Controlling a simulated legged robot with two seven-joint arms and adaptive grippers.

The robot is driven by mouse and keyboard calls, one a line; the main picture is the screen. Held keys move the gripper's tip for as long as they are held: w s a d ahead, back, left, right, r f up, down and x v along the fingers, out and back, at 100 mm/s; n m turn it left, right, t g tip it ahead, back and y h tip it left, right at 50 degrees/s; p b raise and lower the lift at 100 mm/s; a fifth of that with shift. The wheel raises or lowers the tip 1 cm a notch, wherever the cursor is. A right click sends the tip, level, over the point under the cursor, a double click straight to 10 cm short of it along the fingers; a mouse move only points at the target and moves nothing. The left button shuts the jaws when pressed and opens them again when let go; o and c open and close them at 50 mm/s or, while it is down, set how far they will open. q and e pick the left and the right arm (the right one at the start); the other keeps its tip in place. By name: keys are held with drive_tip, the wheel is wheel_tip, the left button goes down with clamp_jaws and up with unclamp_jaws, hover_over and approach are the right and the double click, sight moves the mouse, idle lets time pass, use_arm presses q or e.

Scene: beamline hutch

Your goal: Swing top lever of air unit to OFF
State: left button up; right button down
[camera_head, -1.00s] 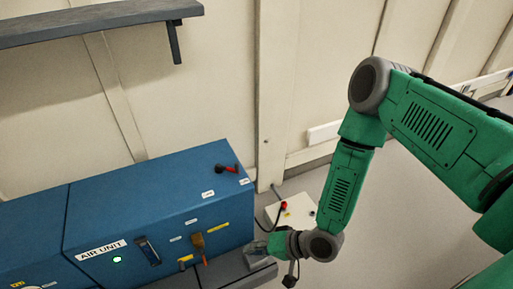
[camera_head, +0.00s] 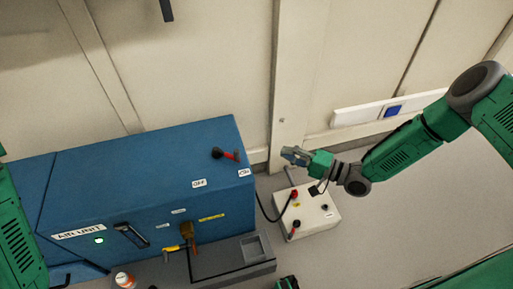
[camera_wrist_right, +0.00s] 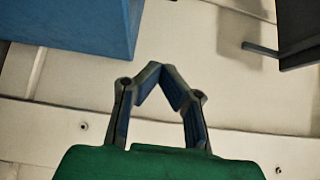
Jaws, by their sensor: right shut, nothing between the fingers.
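The blue air unit (camera_head: 140,175) stands at the left of the head view, with a green light on its front. Its top lever (camera_head: 228,155) has a black pivot and a red handle that points right, towards the ON label (camera_head: 244,172). The OFF label (camera_head: 199,183) lies nearer the front edge of the top. My right gripper (camera_head: 287,151) is shut and empty, to the right of the unit and apart from the lever. The right wrist view shows its fingertips (camera_wrist_right: 154,68) together and the air unit (camera_wrist_right: 75,20) at upper left.
A white box (camera_head: 314,214) with red and black knobs and a cable stands on the floor right of the unit. A grey ledge (camera_head: 228,270) runs along the unit's front, with an orange-and-white bottle (camera_head: 125,280) nearby. The wall is behind.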

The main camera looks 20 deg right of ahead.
use_arm(q)
drive_tip(key=shift+a+f+b, duration=0.15)
drive_tip(key=shift+f+b, duration=0.95)
drive_tip(key=shift+f, duration=0.1)
use_arm(e)
drive_tip(key=shift+w+a, duration=0.75)
drive_tip(key=shift+a, duration=1.05)
drive_tip(key=shift+w+a, duration=0.7)
drive_tip(key=shift+a, duration=1.15)
drive_tip(key=shift+w+a, duration=0.75)
drive_tip(key=shift+a, duration=1.05)
drive_tip(key=shift+a, duration=0.1)
